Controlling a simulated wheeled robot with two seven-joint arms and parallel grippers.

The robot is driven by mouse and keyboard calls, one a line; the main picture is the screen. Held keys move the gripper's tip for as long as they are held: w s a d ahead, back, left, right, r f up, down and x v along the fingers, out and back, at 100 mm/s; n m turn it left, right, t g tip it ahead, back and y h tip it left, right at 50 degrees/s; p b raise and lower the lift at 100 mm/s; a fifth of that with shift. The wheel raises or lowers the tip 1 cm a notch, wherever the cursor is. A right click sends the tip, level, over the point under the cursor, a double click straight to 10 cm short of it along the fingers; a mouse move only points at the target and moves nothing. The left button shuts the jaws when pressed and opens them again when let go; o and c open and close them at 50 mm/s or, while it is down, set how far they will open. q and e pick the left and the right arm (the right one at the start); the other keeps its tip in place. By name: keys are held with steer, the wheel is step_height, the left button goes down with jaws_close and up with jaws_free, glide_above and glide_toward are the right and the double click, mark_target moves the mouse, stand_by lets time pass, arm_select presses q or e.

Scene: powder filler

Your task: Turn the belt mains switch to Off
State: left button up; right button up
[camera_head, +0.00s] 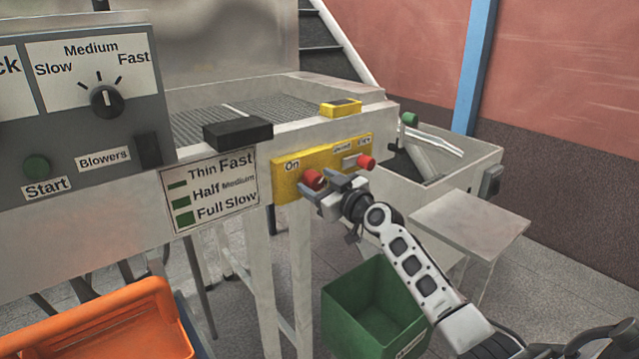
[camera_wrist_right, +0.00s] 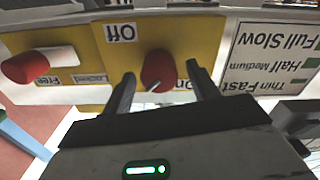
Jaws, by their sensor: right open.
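The belt mains switch is a red rotary knob (camera_head: 314,178) on a yellow panel (camera_head: 285,187) at the front of the belt frame. An "On" label (camera_head: 292,165) sits at its upper left in the head view. In the upside-down right wrist view, the knob (camera_wrist_right: 158,68) lies between my fingers, with the "Off" label (camera_wrist_right: 121,33) diagonally across from "On". A small light mark shows on the knob; its exact setting is unclear. My right gripper (camera_head: 321,183) is open, its fingers (camera_wrist_right: 160,75) on either side of the knob; contact cannot be told. My left gripper is out of view.
A second red knob (camera_head: 366,162) sits to the right, by a "Free/Locked" label (camera_wrist_right: 71,79). A green bin (camera_head: 365,300) stands below my right arm. An orange crate (camera_head: 100,325) is at lower left. A grey control box (camera_head: 75,125) is at upper left.

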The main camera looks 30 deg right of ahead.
steer(key=c, duration=1)
